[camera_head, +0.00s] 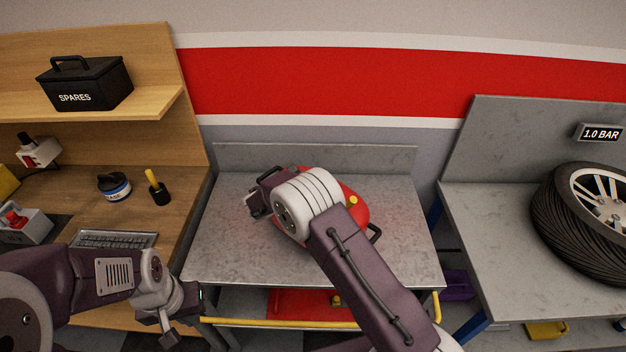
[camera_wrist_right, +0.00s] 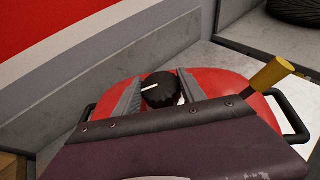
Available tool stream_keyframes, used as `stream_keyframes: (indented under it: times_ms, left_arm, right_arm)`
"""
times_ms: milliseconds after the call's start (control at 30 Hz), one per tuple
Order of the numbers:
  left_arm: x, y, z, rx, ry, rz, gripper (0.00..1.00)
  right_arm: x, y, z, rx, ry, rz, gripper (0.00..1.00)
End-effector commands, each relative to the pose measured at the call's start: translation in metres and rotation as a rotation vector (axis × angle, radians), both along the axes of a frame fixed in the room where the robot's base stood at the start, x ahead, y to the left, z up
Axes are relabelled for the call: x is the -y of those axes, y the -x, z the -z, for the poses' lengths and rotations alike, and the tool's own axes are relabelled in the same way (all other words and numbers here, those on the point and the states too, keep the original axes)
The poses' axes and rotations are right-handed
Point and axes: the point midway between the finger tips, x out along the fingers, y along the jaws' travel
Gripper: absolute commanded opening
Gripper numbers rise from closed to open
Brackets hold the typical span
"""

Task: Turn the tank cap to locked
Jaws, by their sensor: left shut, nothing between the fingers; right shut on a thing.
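The red tank (camera_head: 358,208) lies on the grey metal bench, largely hidden behind my right arm in the head view. The wrist view shows the tank (camera_wrist_right: 255,103) close up, with a round black cap (camera_wrist_right: 158,92) on top. A white line on the cap points to the left of the picture. My right gripper (camera_wrist_right: 159,80) is shut on the cap, one grey finger on each side. In the head view my right gripper (camera_head: 258,203) shows only partly, and the cap cannot be made out. My left gripper (camera_head: 182,318) is shut and empty, low at the bench's front left.
A yellow peg (camera_wrist_right: 270,74) stands up from the tank, which has black side handles. The grey bench (camera_head: 225,245) is clear on its left. A wooden bench with small items and a SPARES box (camera_head: 85,82) stands left; a tyre (camera_head: 580,220) lies right.

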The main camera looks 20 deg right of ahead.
Motion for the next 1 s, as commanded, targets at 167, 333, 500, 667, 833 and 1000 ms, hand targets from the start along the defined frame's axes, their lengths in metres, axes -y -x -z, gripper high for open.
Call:
stream_keyframes:
  times_ms: [167, 333, 500, 667, 833, 1000]
  left_arm:
    - [0.0, 0.0, -0.0001, 0.0, 0.0, 0.0, 0.0]
    - [0.0, 0.0, -0.0001, 0.0, 0.0, 0.0, 0.0]
    - [0.0, 0.0, -0.0001, 0.0, 0.0, 0.0, 0.0]
    - [0.0, 0.0, -0.0001, 0.0, 0.0, 0.0, 0.0]
    - [0.0, 0.0, -0.0001, 0.0, 0.0, 0.0, 0.0]
    - [0.0, 0.0, -0.0001, 0.0, 0.0, 0.0, 0.0]
  right_arm:
    - [0.0006, 0.0002, -0.0003, 0.0, 0.001, 0.001, 0.08]
    - [0.0006, 0.0001, -0.0004, 0.0, 0.001, 0.001, 0.08]
    - [0.0006, 0.0001, -0.0004, 0.001, 0.001, 0.0, 0.08]
    - [0.0006, 0.0001, -0.0004, 0.001, 0.001, 0.0, 0.08]
    - [0.0006, 0.0, -0.0005, 0.001, 0.001, 0.0, 0.08]
    - [0.0006, 0.0, -0.0005, 0.001, 0.001, 0.0, 0.7]
